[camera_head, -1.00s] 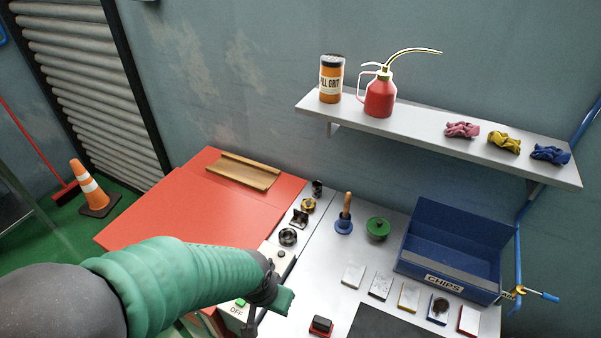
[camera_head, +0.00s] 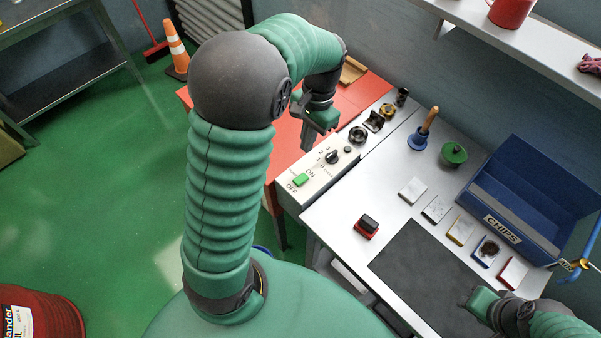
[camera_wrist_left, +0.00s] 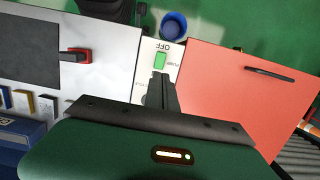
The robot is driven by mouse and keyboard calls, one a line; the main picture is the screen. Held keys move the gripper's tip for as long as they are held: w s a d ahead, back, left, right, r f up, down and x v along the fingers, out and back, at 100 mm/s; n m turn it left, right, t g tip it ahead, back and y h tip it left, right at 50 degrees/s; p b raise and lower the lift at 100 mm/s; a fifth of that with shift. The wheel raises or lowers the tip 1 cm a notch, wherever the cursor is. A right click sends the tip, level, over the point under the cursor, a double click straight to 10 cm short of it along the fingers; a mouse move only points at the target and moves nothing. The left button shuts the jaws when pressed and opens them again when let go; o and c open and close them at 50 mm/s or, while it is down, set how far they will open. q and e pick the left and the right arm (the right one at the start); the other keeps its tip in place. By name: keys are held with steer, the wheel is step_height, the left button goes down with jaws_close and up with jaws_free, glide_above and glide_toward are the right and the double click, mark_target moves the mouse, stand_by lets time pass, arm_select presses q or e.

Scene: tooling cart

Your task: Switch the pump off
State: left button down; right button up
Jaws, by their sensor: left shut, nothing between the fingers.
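The pump switch (camera_head: 300,180) is a green rocker on the white control panel (camera_head: 318,182), with ON printed above it and OFF below it. It also shows in the left wrist view (camera_wrist_left: 159,62), near the PUMP lettering. I cannot tell which way the rocker is tilted. My left gripper (camera_head: 308,146) is shut and empty, above and behind the switch in the head view. In the left wrist view its fingers (camera_wrist_left: 160,82) point toward the switch, apart from it. My right gripper (camera_head: 478,310) is at the lower right, over the dark mat's edge; its jaws are unclear.
A black rotary knob (camera_head: 332,157) sits on the panel behind the switch. A red-and-black block (camera_head: 367,226) stands on the bench, and a blue chips bin (camera_head: 530,190) is at the right. The red surface (camera_head: 286,150) lies left of the panel.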

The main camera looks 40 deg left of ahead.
mark_target(299, 180)
arm_select(q)
steer(key=f, duration=0.4)
steer(key=s+f, duration=0.1)
steer(key=f, duration=0.3)
steer(key=s+f, duration=0.1)
steer(key=f, duration=0.4)
steer(key=shift+s+a+f, duration=0.1)
